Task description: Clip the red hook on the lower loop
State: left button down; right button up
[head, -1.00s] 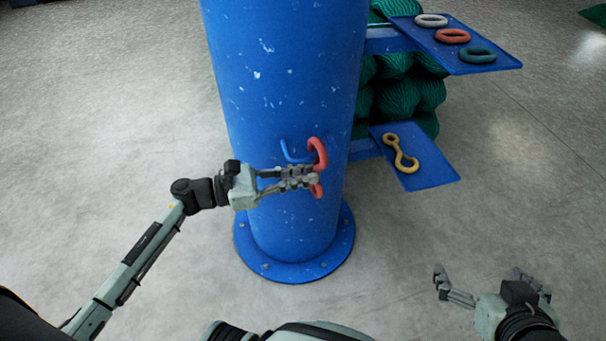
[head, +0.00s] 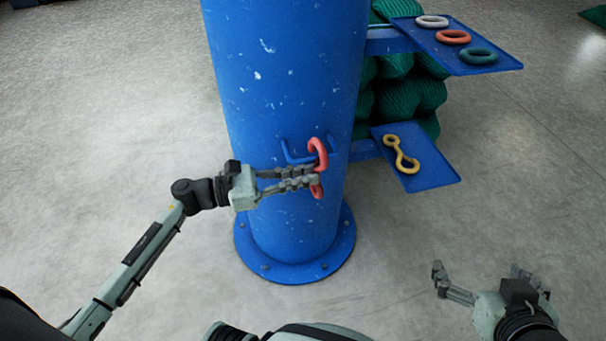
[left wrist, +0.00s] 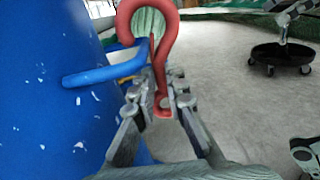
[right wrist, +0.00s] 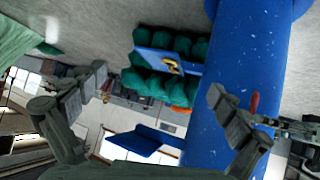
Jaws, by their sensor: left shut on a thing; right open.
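The red hook (head: 318,152) is held upright in front of the blue post by my left gripper (head: 314,179), which is shut on its shank. In the left wrist view the hook (left wrist: 172,60) has its curved top up, and its opening lies beside the end of the blue loop (left wrist: 100,75). The loop (head: 290,152) juts from the post just left of the hook in the head view. Whether the loop's bar is inside the hook or only beside it I cannot tell. My right gripper (head: 490,280) is open and empty, low at the right, away from the post.
The blue post (head: 280,90) stands on a bolted round base (head: 262,270). An upper blue shelf (head: 487,67) holds grey, orange and teal rings. A lower shelf (head: 435,177) holds a yellow figure-eight piece (head: 402,155). Green net rolls (head: 400,95) stand behind. Floor around is clear.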

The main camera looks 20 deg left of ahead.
jog(key=shift+w+r, duration=0.1)
jog(key=shift+w, duration=0.05)
jog(key=w+a+r+t+y+b, duration=0.2)
jog(key=a+r+t, duration=0.3)
jog(key=r, duration=0.5)
jog(key=shift+w+a+n+t+y, duration=0.35)
jog(key=shift+w+a+y, duration=0.25)
jog(key=shift+a, duration=0.45)
dwell(2.5)
